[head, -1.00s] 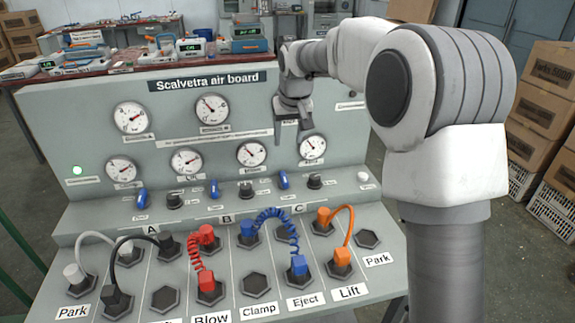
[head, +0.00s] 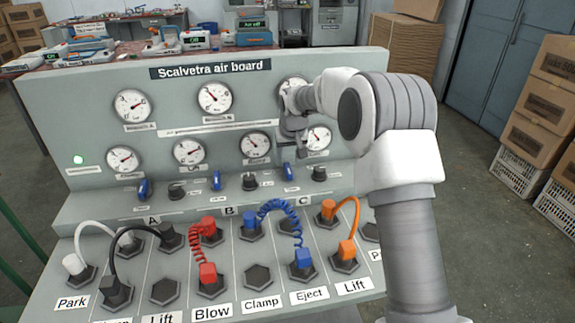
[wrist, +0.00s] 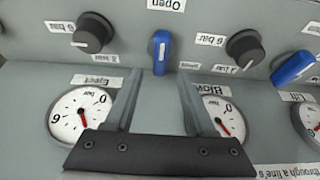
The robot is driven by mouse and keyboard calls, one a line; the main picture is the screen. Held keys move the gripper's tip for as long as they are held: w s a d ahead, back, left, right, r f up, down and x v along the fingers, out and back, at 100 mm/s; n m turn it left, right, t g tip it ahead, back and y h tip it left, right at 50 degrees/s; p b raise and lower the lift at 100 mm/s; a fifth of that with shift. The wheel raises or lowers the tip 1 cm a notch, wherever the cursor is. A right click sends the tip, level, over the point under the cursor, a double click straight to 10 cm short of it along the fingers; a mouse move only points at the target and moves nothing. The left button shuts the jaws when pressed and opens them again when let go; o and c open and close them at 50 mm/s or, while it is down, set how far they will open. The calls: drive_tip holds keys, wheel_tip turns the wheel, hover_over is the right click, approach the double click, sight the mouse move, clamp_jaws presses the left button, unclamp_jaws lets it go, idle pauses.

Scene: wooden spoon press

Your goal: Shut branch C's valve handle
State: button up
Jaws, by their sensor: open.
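Branch C's valve handle (head: 288,171) is a blue lever on the panel's sloped lower face, above the C label. In the wrist view the blue handle (wrist: 159,50) stands upright in the picture between two black knobs, with an "Open" label by it. My gripper (wrist: 159,74) is open and empty; its two fingertips lie on either side of the handle's line, with the handle just beyond them. I cannot tell whether they touch it. In the head view my gripper (head: 296,146) hangs in front of the right-hand gauges, above the handle, partly hidden by my arm.
Black knobs (wrist: 93,33) (wrist: 247,47) flank the handle closely. A second blue handle (wrist: 293,67) sits to the right in the wrist view. Gauges (wrist: 82,114) line the upright panel. Coloured hoses (head: 273,212) loop over the sockets below.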

sight(287, 165)
drive_tip(key=shift+x, duration=1.55)
drive_tip(key=shift+c, duration=0.2)
clamp_jaws()
